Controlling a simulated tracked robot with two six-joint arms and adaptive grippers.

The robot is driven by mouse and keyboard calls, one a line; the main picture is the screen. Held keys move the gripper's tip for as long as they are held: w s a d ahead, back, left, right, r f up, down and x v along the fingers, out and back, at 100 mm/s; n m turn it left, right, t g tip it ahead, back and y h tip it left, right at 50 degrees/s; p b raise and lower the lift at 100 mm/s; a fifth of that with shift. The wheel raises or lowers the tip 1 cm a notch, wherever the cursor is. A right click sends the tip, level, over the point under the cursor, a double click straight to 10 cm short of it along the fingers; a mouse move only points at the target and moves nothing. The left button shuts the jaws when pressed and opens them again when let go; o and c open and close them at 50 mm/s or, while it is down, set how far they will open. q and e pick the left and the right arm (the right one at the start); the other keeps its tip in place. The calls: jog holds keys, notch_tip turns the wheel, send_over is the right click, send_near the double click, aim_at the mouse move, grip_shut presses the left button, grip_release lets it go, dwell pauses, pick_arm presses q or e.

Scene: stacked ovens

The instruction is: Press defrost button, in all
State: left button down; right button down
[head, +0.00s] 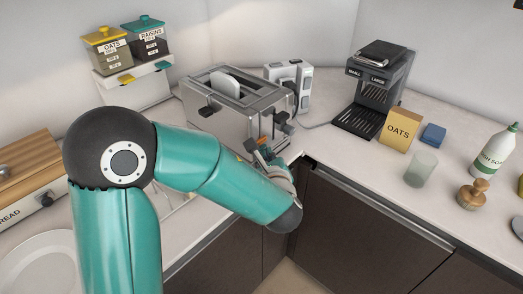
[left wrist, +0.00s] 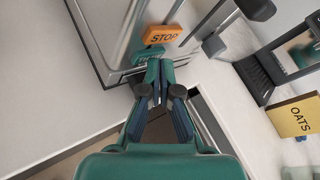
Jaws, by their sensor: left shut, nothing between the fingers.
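The silver toaster (head: 222,112) stands on the counter in the corner, with a pale slice in one slot. In the left wrist view, its end face (left wrist: 110,35) carries an orange STOP button (left wrist: 164,37) and a green button (left wrist: 146,54) just below. The green button's label is partly hidden and too small to read. My left gripper (head: 268,155) is shut and empty at the toaster's right end. In the left wrist view, its fingertips (left wrist: 160,66) are at the green button's lower edge; I cannot tell whether they touch it. My right gripper is not in view.
A coffee machine (head: 376,92), OATS box (head: 400,131), glass (head: 420,168) and soap bottle (head: 494,152) stand on the right counter. A bread box (head: 25,175) and plate (head: 40,265) are at left. The counter edge lies just below the gripper.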

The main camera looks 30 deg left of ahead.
pick_arm(q)
jog(key=shift+a, duration=0.15)
dwell(0.5)
jog(key=shift+d+b, duration=0.35)
jog(key=shift+d, duration=0.45)
jog(key=shift+s, duration=0.1)
jog(key=d, duration=0.5)
jog(key=shift+s+b, duration=0.35)
dwell(0.3)
